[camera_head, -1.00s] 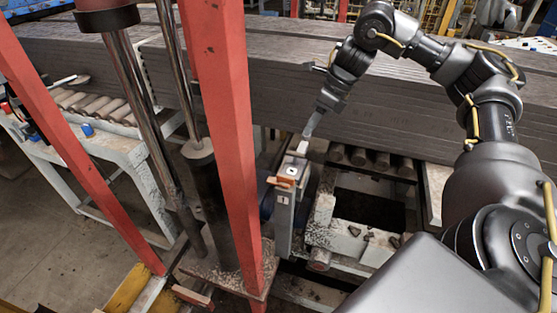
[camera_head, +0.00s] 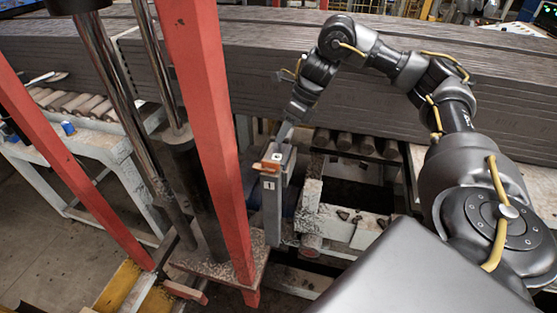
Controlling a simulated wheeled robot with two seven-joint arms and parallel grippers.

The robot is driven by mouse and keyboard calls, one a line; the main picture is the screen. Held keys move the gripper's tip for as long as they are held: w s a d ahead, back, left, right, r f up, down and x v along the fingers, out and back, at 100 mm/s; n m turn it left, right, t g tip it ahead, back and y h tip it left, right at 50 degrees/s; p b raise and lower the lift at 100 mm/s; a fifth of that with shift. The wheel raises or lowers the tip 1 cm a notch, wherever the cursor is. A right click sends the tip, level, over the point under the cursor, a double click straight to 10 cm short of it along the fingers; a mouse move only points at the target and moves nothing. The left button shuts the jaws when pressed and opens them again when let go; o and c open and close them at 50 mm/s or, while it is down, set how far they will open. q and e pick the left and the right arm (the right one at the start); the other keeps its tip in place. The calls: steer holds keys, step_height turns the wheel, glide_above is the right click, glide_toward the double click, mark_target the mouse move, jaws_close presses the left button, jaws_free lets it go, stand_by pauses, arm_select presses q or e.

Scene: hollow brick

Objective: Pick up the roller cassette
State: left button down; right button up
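A narrow grey upright unit (camera_head: 271,200) with an orange-brown clip, white labels and a "1" on its front stands right of the red post; it appears to be the roller cassette. My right gripper (camera_head: 281,140) points down at the top of this unit, at its back edge. The fingers are thin and seen nearly edge-on, so I cannot tell whether they are open or shut, or whether they touch it. My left gripper is not in view.
A red post (camera_head: 208,120) and dark cylinder (camera_head: 198,190) stand close left of the unit. A stack of long grey boards (camera_head: 400,100) lies behind. A roller bench (camera_head: 90,140) is at left. A pale frame with rubble (camera_head: 350,228) sits right of the unit.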

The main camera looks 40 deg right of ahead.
steer(key=x, duration=0.3)
steer(key=shift+f, duration=0.1)
jaws_close()
steer(key=shift+s+a+f, duration=0.1)
steer(key=shift+s+f, duration=0.1)
stand_by(1.2)
